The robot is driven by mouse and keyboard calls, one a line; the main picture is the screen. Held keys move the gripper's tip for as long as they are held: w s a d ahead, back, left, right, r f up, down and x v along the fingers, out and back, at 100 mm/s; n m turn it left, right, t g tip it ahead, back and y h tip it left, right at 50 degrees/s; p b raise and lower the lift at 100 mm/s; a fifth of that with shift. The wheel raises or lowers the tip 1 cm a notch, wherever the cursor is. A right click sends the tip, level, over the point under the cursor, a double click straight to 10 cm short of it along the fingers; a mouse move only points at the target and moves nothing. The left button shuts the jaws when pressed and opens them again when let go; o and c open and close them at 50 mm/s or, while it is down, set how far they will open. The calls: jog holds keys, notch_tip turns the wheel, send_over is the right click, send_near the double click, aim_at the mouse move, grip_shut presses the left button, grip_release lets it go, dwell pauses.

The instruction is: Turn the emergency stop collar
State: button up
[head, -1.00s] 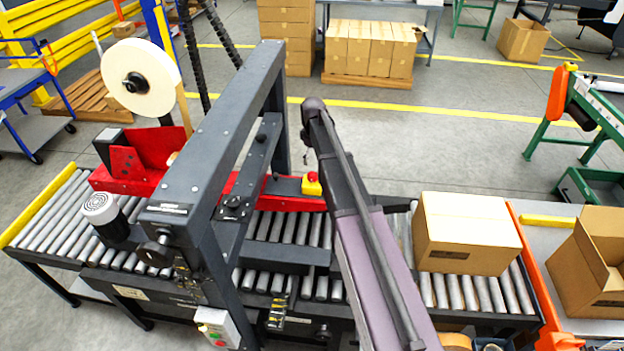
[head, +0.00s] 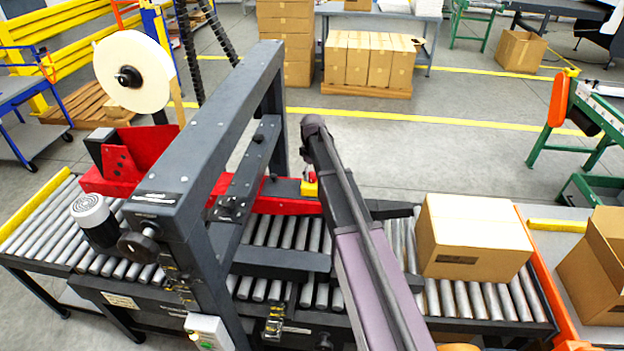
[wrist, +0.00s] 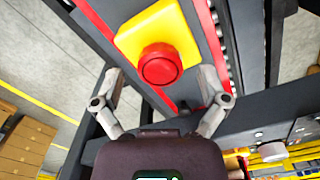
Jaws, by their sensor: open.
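The emergency stop is a round red button (wrist: 160,63) on a yellow box (wrist: 160,35), fixed to a red rail of the machine. No separate collar can be made out around the button. In the head view the yellow box (head: 309,188) shows small beside my arm, partly covered by it. My gripper (wrist: 159,73) is open and empty in the wrist view. Its two fingers stand apart, to the left and right of the button, with the button showing between their tips. I cannot tell whether they touch anything. My gripper is hidden in the head view.
A dark machine frame (head: 190,150) stands left of my arm over the roller conveyor (head: 285,235). A closed carton (head: 472,235) sits on the rollers at right. A white control box (head: 208,332) is at the front. Open floor lies behind the machine.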

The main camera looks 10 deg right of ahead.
jog(key=shift+f, duration=0.4)
jog(key=c, duration=1.1)
jog(key=shift+c, duration=0.2)
jog(key=shift+m, duration=0.4)
jog(key=m, duration=0.4)
jog(key=shift+s, duration=0.1)
jog(key=m, duration=0.5)
jog(key=shift+d, duration=0.1)
